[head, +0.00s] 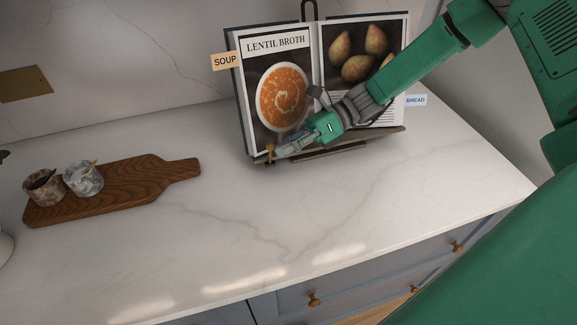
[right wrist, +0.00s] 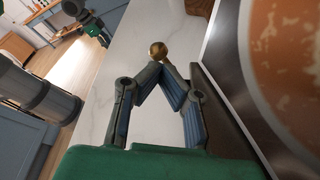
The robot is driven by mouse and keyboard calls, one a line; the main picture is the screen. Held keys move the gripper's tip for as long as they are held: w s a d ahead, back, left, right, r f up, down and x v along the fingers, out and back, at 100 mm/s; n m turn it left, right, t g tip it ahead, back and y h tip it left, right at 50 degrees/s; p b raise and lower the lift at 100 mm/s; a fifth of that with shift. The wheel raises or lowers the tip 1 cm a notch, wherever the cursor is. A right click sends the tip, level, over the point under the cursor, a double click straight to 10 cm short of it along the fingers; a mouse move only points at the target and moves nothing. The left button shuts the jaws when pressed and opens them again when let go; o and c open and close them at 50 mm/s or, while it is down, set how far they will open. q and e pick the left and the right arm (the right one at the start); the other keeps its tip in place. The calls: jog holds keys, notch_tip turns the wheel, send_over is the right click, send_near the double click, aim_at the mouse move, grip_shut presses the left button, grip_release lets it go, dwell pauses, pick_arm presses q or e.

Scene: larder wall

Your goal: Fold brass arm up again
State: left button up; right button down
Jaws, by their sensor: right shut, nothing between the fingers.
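The cookbook stand (head: 345,153) stands at the back of the counter with an open book (head: 284,50) on it. The brass arm's round knob (head: 270,148) shows low at the left page's bottom corner; the rest of the arm is hidden or too small to tell. My right gripper (head: 278,151) reaches across the front of the right page to this corner. In the right wrist view, the brass knob (right wrist: 158,50) lies just beyond the meeting fingertips of my right gripper (right wrist: 161,66). These fingers are shut and empty. I cannot tell whether they touch the knob.
A wooden board (head: 130,190) with two small stone pots (head: 83,178) lies at the left of the counter. The counter (head: 260,220) between board and stand is clear. Drawers with brass knobs (head: 313,299) are below its front edge. A black hook (head: 309,10) rises behind the book.

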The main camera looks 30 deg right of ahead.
notch_tip(320, 180, up, 10)
jog(key=w+m, duration=0.1)
jog(key=m, duration=0.1)
jog(key=shift+w+d+g+y, duration=0.2)
jog(key=shift+w+g+y, duration=0.1)
jog(key=shift+g, duration=0.1)
dwell(0.4)
dwell(0.5)
